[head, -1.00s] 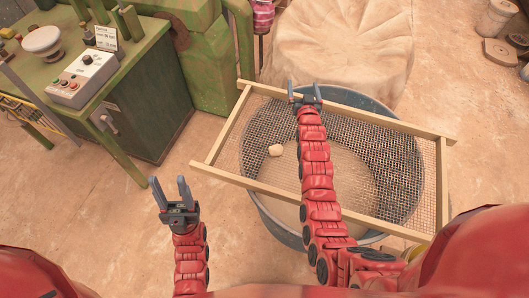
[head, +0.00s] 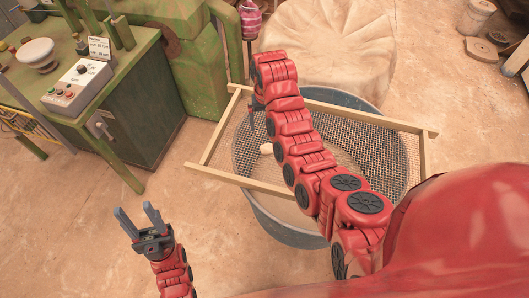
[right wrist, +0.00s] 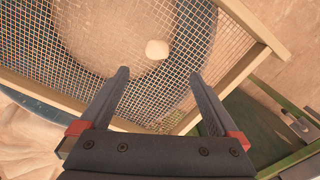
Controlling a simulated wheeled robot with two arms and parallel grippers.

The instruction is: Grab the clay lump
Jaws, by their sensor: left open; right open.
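The clay lump (head: 266,148) is a small pale, rounded piece lying on the wire mesh of a wooden-framed sieve (head: 218,178). It also shows in the right wrist view (right wrist: 157,49), just beyond my fingertips and roughly centred between them. My right gripper (right wrist: 160,75) is open and empty above the mesh, apart from the lump. In the head view my right arm arches over the sieve, and its gripper, pointing down near the frame's left part, is mostly hidden. My left gripper (head: 134,212) is open and empty above the floor, left of the sieve.
The sieve rests across a round grey-blue tub (head: 285,232). A large cloth-covered round form (head: 330,50) stands behind it. A green bench (head: 120,90) with a control box (head: 78,86) stands at the left. The floor between bench and sieve is clear.

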